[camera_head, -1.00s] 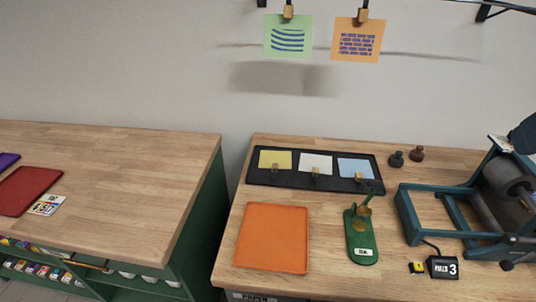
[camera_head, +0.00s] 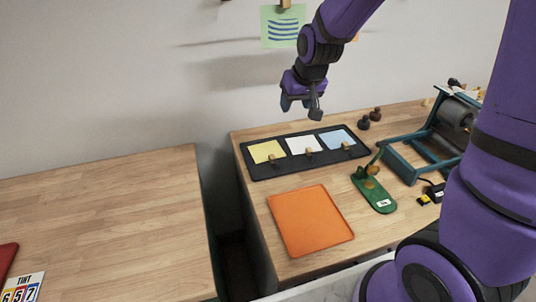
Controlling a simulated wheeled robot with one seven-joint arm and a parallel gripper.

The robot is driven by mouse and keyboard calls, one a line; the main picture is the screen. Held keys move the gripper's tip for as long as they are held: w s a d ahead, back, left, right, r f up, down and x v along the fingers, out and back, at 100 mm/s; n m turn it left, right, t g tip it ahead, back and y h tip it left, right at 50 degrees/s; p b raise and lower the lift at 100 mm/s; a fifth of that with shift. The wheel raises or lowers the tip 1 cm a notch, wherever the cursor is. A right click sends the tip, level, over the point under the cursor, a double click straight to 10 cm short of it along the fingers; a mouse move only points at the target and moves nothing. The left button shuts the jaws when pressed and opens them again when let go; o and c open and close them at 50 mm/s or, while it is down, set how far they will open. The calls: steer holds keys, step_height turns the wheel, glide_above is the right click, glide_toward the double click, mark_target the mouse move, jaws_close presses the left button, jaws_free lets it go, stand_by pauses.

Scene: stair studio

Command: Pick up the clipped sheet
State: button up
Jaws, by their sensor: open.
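A black tray (camera_head: 261,172) lies at the back of the right-hand bench. On it lie a yellow sheet (camera_head: 265,151), a white sheet (camera_head: 301,144) and a blue sheet (camera_head: 337,139), each with a small wooden clip at its front edge. A green sheet (camera_head: 278,27) with blue wavy lines hangs from a clip on the wall line. An orange sheet (camera_head: 356,38) beside it is almost wholly hidden by my arm. My gripper (camera_head: 301,107) is open and empty, pointing down. In the picture it shows just above the white sheet, apart from it; its exact height is unclear.
An orange tray (camera_head: 308,220) and a green stand (camera_head: 376,194) are in front of the black tray. A blue-framed roller press (camera_head: 428,148) and two dark knobs (camera_head: 370,118) are to the right. The left bench (camera_head: 100,225) is mostly clear; a gap separates the benches.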

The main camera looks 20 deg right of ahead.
glide_toward(272, 156)
steer(key=x, duration=0.3)
steer(key=shift+w+a+f, duration=0.1)
steer(key=shift+a+f, duration=0.15)
steer(key=shift+f, duration=0.05)
steer(key=shift+d+x, duration=0.15)
steer(key=shift+x, duration=1.25)
steer(key=shift+d+x, duration=0.1)
steer(key=shift+x, duration=1.35)
steer(key=shift+w, duration=0.1)
steer(key=shift+c, duration=0.2)
jaws_close()
